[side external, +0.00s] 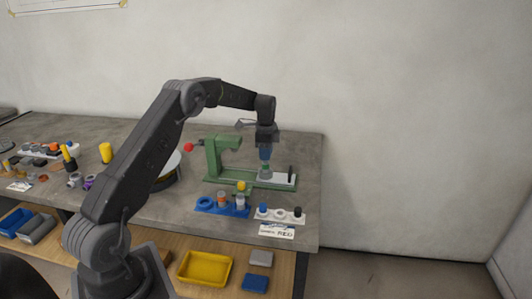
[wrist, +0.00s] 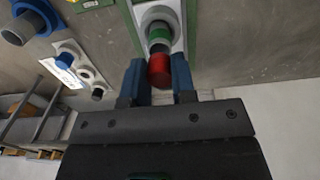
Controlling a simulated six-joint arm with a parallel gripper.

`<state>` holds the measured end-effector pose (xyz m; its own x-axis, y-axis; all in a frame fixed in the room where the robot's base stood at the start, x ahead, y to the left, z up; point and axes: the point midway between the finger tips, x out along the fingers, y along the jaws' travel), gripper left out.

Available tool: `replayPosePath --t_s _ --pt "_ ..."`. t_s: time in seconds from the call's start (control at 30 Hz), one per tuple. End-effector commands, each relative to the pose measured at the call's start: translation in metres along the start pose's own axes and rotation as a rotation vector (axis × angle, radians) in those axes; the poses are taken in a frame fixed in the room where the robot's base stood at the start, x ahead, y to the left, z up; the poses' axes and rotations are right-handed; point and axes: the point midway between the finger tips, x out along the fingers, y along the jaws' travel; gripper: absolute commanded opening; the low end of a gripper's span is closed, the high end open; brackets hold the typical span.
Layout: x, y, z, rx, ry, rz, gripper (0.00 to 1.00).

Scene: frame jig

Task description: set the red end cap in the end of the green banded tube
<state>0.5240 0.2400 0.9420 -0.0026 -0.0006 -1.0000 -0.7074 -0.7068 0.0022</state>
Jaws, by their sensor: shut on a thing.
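The red end cap (wrist: 160,70) sits between the two blue fingers of my gripper (wrist: 159,78) in the wrist view, and the gripper is shut on it. The green banded tube (wrist: 159,32) stands just beyond the cap, in a light grey collar on the jig. The cap lies close to the tube's dark end; whether they touch I cannot tell. In the side view my gripper (side external: 265,155) points down over the green jig (side external: 217,160). The tube (side external: 265,170) shows just below the fingertips, and the cap cannot be made out there.
A blue holder (side external: 208,204) with several grey parts and a white holder (side external: 270,215) with caps stand in front of the jig. A red ball knob (side external: 189,147) sticks out at the jig's left. The bench (side external: 312,160) is clear at the right of the jig.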

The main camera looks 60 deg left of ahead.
Motion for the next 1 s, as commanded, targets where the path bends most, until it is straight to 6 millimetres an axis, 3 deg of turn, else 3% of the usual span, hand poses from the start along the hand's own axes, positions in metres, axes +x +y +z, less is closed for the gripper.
replayPosePath --t_s 1.0 --pt "0.014 0.0 0.0 0.0 0.0 0.0 0.03"
